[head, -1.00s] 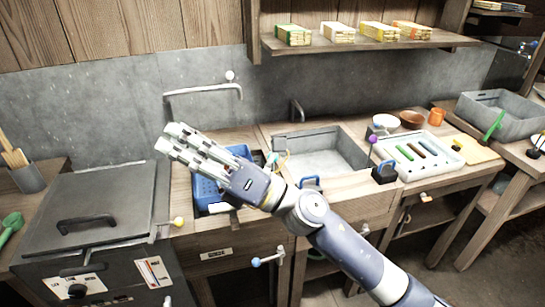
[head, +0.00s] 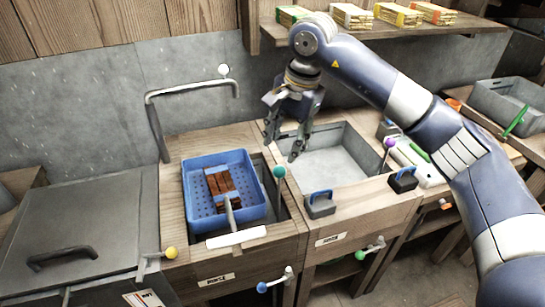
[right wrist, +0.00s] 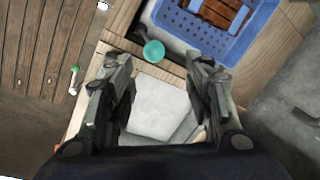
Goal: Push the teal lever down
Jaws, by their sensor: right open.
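The teal lever has a round teal knob (head: 279,172) on a thin stalk that stands up at the right edge of the left basin, beside the blue basket. The knob also shows in the right wrist view (right wrist: 154,51), near the top middle, in line with the gap between my fingertips. My right gripper (head: 281,147) points down with its fingers apart and empty, just above and behind the knob in the head view. In the right wrist view its two fingers (right wrist: 158,62) are spread wide. I cannot tell whether they touch the lever. My left gripper is not in view.
The blue basket (head: 188,192) holds brown blocks. A grey sink (head: 345,165) lies to the right. A bent pipe with a white knob (head: 223,70) stands behind. Yellow (head: 171,252), blue (head: 262,287), green (head: 360,255) and purple (head: 390,142) knobs are nearby. A shelf (head: 470,27) hangs above.

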